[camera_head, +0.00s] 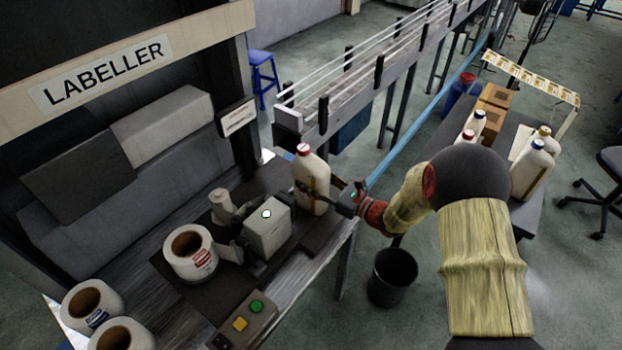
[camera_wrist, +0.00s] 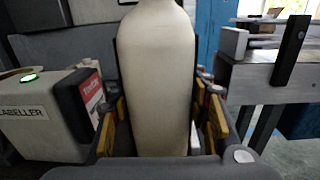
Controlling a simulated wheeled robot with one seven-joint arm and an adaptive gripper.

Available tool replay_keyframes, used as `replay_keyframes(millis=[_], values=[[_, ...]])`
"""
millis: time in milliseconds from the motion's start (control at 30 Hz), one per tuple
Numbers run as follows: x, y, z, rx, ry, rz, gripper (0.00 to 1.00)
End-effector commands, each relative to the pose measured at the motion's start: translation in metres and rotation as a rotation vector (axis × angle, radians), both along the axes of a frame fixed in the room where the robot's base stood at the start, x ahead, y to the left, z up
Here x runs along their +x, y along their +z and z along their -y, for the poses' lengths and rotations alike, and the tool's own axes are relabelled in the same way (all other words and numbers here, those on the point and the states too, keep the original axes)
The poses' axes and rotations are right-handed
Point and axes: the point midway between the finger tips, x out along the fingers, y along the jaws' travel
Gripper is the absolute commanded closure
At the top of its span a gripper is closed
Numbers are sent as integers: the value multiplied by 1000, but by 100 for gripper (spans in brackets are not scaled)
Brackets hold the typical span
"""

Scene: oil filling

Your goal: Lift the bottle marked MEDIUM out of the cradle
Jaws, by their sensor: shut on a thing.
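A cream bottle with a red cap (camera_head: 311,172) stands upright at the right end of the labeller unit (camera_head: 267,227). My gripper (camera_head: 318,196) reaches it from the right and is shut around its body. In the wrist view the bottle (camera_wrist: 157,70) fills the middle, between the yellow-padded fingers of my gripper (camera_wrist: 160,128). A red and white label (camera_wrist: 92,92) shows on the labeller's side, left of the bottle. No MEDIUM marking can be read on the bottle. The cradle under it is mostly hidden, so I cannot tell whether the base touches it.
A label roll (camera_head: 190,252) sits left of the unit, and spare rolls (camera_head: 92,302) lie at lower left. A button box (camera_head: 248,318) is at the front edge. A conveyor (camera_head: 375,70) runs behind. A black bin (camera_head: 392,277) stands on the floor. Other bottles (camera_head: 533,168) stand on the right table.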

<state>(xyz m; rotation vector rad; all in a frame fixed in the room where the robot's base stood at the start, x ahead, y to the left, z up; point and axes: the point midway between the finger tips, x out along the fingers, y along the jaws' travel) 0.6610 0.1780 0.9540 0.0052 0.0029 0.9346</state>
Motion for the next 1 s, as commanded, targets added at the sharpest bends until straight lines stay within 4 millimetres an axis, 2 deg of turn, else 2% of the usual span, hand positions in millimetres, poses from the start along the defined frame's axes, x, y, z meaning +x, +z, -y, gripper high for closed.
replay_keyframes(millis=[733,767,1000], values=[[-9,1,0,1,1,-1,100],[-9,1,0,1,1,-1,53],[-9,1,0,0,0,0,39]])
